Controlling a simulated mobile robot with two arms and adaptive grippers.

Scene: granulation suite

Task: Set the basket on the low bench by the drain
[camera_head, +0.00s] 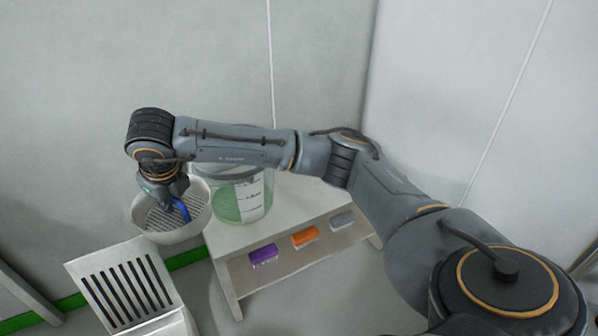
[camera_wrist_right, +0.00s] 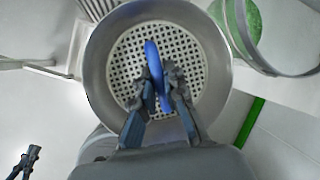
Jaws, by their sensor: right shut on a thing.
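The basket (camera_head: 192,228) is a round pale bowl with a perforated floor and a blue handle. My right gripper (camera_head: 175,200) is shut on the blue handle, with the basket hanging level below it. In the right wrist view the basket (camera_wrist_right: 100,92) fills the middle, and the fingers pinch the handle (camera_wrist_right: 152,58). The basket is left of a white bench (camera_head: 230,238), behind a slatted white top (camera_head: 128,285). I cannot tell which is the low bench, nor identify the drain. A dark gripper-like part, possibly my left gripper (camera_wrist_right: 25,162), shows at lower left in the wrist view.
A clear vessel with green contents (camera_head: 240,200) stands on the white bench, close right of the basket. A wall with a green strip (camera_head: 188,259) is behind. The slatted top looks bare.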

